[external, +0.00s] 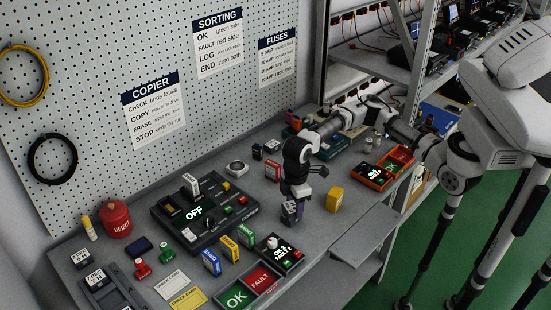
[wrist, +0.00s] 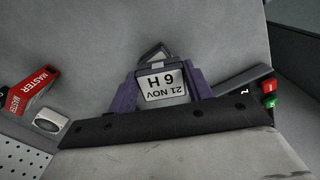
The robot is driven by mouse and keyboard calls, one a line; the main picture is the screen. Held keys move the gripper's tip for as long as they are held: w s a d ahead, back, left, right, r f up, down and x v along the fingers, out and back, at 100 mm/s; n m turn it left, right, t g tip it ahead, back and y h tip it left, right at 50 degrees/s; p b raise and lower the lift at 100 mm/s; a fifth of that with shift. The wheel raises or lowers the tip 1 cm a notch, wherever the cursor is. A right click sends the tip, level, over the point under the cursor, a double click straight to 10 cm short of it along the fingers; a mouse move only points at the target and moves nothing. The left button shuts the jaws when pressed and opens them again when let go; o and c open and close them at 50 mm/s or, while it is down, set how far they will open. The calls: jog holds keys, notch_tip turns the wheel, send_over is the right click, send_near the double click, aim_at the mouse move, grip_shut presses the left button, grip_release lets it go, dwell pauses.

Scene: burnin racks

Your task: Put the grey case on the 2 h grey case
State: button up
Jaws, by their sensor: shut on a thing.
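My gripper (external: 291,208) points down over the middle of the grey bench in the external view. In the wrist view its purple fingers (wrist: 160,92) are shut on a small grey case (wrist: 154,53). The case carries a white label that reads upside down, "21 NOV" and seemingly "6 H". In the external view the held case is mostly hidden by the fingers. I cannot pick out a 2 h grey case for certain in either view.
A yellow block (external: 334,199) stands just right of my gripper. The black copier (external: 205,213) lies to the left, a timer box (external: 279,252) in front, an orange tray (external: 373,178) to the right. A red MASTER block (wrist: 34,90) shows in the wrist view.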

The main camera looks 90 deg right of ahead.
jog(key=o, duration=1)
jog(key=shift+f, duration=0.1)
notch_tip(320, 180, up, 12)
jog(key=b, duration=0.1)
jog(key=shift+r, duration=0.2)
